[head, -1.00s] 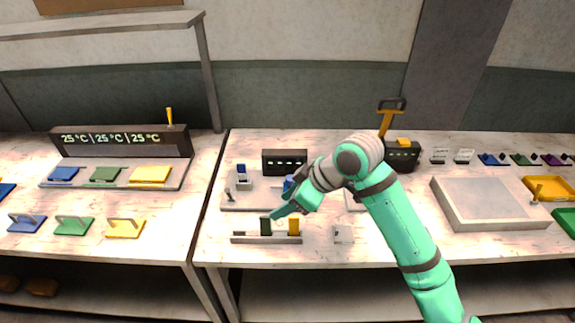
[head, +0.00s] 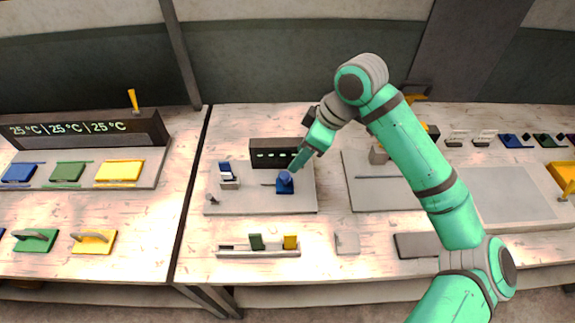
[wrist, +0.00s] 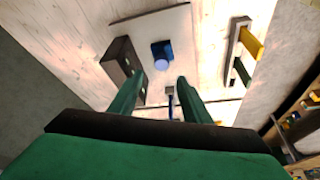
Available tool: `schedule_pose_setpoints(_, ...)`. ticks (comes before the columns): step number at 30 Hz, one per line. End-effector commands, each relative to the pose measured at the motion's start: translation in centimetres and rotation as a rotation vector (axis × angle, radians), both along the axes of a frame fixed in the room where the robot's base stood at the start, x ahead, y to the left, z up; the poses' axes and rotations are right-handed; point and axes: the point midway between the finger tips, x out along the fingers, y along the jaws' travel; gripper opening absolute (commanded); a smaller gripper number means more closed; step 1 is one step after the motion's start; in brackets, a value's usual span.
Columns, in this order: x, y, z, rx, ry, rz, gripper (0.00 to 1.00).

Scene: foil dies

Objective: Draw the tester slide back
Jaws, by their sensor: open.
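The tester is a grey plate (head: 245,206) with a dark box (head: 275,152) showing a row of small lights at its back. The blue slide (head: 285,185), a block with a round knob on top, sits at the plate's right part; it also shows in the wrist view (wrist: 162,55). A small grey holder with a blue piece (head: 228,174) stands at the plate's left. My gripper (head: 298,167) is just above and beside the blue knob in the head view. In the wrist view its fingers (wrist: 158,98) are apart with nothing held, and the slide lies beyond their tips.
A rack (head: 270,250) with a green and a yellow piece stands in front of the tester. A small lever (head: 211,199) rises at the plate's left edge. Another grey plate (head: 375,195) lies to the right, partly behind my arm.

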Motion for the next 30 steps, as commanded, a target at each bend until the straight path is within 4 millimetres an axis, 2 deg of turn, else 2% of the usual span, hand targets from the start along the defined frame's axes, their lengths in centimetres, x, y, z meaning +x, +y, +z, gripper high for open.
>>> schedule_pose_setpoints(9, 0.7, 1.9, -5.1, 0.0, 0.001, -0.001, 0.44)
schedule_pose_setpoints(15, 1.1, 2.7, -7.6, -0.001, 0.001, -0.002, 0.44)
schedule_pose_setpoints(21, 1.3, 3.1, -8.7, 0.0, 0.0, -0.002, 0.44)
schedule_pose_setpoints(29, 1.3, 3.2, -8.8, 0.0, 0.0, -0.002, 0.44)
schedule_pose_setpoints(30, 1.3, 3.2, -8.8, 0.0, 0.0, -0.002, 0.39)
